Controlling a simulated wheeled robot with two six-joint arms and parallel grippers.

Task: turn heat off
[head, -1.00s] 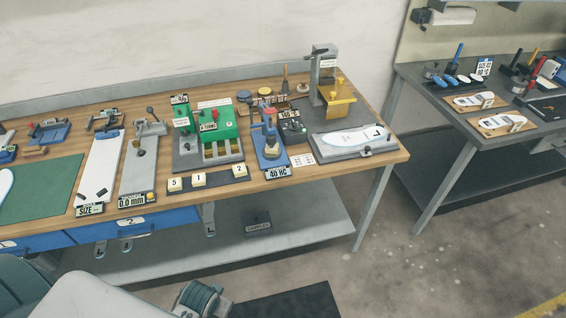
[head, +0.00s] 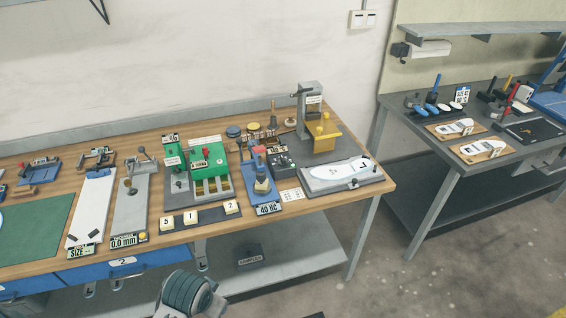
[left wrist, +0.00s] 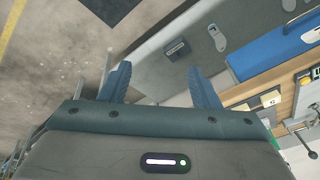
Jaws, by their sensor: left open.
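I cannot tell which control is the heat switch; no heat label is readable. A small black control box (head: 282,163) with knobs stands on the wooden bench (head: 330,196), right of a blue tester (head: 262,180) marked 40 HC. A green machine (head: 208,158) with a red part on top stands left of the tester. My left gripper (left wrist: 159,85) is open and empty in the left wrist view, its two blue-grey fingers apart. It points toward the floor and the bench's lower shelf, away from the bench top. My right gripper is not in view.
A grey press (head: 310,110) with a yellow part and a grey plate with a white insole (head: 340,171) stand at the bench's right. Left are slide gauges and a green mat (head: 35,229). A second bench (head: 450,160) stands beyond an open floor gap.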

